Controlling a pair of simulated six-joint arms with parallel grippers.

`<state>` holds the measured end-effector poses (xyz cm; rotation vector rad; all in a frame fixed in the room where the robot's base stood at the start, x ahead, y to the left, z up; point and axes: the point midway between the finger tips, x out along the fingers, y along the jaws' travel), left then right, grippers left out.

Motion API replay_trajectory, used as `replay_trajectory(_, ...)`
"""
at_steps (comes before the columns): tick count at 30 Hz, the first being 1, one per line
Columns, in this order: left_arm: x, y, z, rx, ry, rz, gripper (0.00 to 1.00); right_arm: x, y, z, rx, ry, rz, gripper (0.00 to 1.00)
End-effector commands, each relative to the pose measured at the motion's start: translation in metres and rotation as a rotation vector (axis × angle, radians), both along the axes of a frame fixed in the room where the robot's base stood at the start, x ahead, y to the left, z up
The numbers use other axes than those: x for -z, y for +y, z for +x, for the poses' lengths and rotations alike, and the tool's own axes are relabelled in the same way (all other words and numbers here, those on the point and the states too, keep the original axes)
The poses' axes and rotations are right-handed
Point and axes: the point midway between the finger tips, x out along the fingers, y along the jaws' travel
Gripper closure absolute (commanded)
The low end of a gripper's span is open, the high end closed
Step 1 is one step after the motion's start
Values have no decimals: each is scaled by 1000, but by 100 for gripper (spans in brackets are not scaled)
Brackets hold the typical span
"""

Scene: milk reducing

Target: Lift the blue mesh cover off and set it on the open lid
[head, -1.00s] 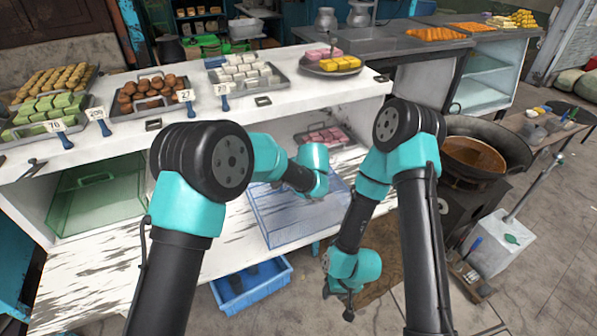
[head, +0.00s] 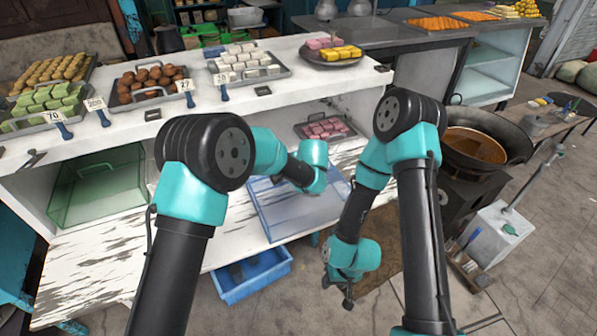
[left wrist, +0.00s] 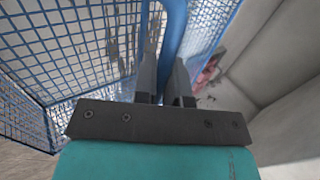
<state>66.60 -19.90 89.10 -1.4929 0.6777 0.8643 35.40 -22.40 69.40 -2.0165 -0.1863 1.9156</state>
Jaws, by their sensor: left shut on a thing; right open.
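The blue mesh cover (head: 283,222) shows in the head view on or just above the lower white shelf, in front of the tray of pink sweets. Its mesh walls (left wrist: 70,45) fill the left of the left wrist view. My left gripper (left wrist: 168,75) is shut on a thick blue bar (left wrist: 172,30) of the cover; in the head view my left forearm and wrist hide its fingers. My right gripper (head: 347,292) hangs low in front of the counter, empty and open. I cannot pick out an open lid for certain.
A green see-through box (head: 97,188) stands on the shelf at left. The tray of pink sweets (head: 325,128) is behind the cover. A blue crate (head: 250,275) sits below the shelf edge. A wok (head: 475,145) stands at right. The worn shelf between green box and cover is clear.

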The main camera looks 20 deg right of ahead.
Motion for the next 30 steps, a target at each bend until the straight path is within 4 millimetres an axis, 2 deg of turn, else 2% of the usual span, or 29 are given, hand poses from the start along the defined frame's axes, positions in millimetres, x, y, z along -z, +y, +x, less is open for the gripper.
replay_trajectory(8, 0, 0, 0, 0, 0, 0, 100, 0, 0, 0, 0, 0, 0, 57)
replay_trajectory(9, 0, 0, 0, 0, 0, 0, 85, 0, 0, 0, 0, 0, 0, 57)
replay_trajectory(18, 0, 0, 0, 1, 0, 1, 58, 0, 0, 0, 0, 0, 0, 57)
replay_trajectory(26, 0, 0, -1, 1, 0, 1, 58, 0, 0, 0, 0, 0, 0, 57)
replay_trajectory(30, -7, -1, -5, 2, -1, 0, 58, 0, 0, 0, 0, 0, 0, 57)
